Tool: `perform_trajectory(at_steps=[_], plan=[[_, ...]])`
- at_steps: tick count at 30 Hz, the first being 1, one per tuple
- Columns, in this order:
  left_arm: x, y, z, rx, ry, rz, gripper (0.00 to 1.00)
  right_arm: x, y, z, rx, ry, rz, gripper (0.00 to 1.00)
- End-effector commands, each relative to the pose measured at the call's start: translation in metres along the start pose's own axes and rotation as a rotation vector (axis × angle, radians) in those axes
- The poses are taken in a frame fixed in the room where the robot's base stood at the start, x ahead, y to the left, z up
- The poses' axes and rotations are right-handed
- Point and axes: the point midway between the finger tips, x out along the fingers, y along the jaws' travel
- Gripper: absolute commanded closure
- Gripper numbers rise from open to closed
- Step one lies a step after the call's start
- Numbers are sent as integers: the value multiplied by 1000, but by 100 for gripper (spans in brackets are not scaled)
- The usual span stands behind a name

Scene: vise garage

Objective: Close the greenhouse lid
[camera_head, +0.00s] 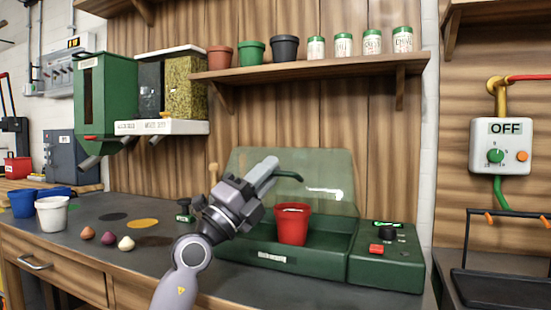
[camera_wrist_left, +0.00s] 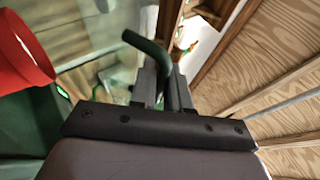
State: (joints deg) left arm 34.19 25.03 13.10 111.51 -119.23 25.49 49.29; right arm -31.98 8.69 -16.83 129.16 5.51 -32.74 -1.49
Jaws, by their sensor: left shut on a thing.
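The greenhouse is a dark green box (camera_head: 325,262) on the workbench. Its clear, green-tinted lid (camera_head: 330,170) stands open, raised at the back of the box. A red pot (camera_head: 293,226) stands inside the box; it also shows at the left of the left wrist view (camera_wrist_left: 22,55). My left gripper (camera_head: 268,174) is above the box, in front of the lid. It is shut on a dark green bent bar (camera_head: 290,176), which looks like the lid's handle; the bar sticks out past the fingers (camera_wrist_left: 163,85) in the left wrist view. My right gripper is not in view.
A control panel with a red button (camera_head: 376,249) adjoins the box on the right. Dispensers (camera_head: 160,127) hang behind. A shelf (camera_head: 310,70) with pots and jars is above the lid.

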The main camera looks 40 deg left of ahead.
Motion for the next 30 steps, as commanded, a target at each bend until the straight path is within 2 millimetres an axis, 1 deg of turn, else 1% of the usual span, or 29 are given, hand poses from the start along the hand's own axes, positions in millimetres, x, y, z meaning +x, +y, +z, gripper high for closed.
perform_trajectory(at_steps=[1, 6, 12, 19, 30], plan=[[-10, 6, -5, -4, 1, 4, 100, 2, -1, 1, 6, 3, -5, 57], [-34, 18, -15, -4, 1, 5, 100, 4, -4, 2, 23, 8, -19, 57], [-51, 29, -22, -2, 3, 5, 100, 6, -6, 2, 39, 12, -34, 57], [-59, 35, -25, -2, 3, 4, 100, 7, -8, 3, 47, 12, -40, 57], [-60, 36, -26, -2, 3, 5, 100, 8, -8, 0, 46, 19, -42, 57]])
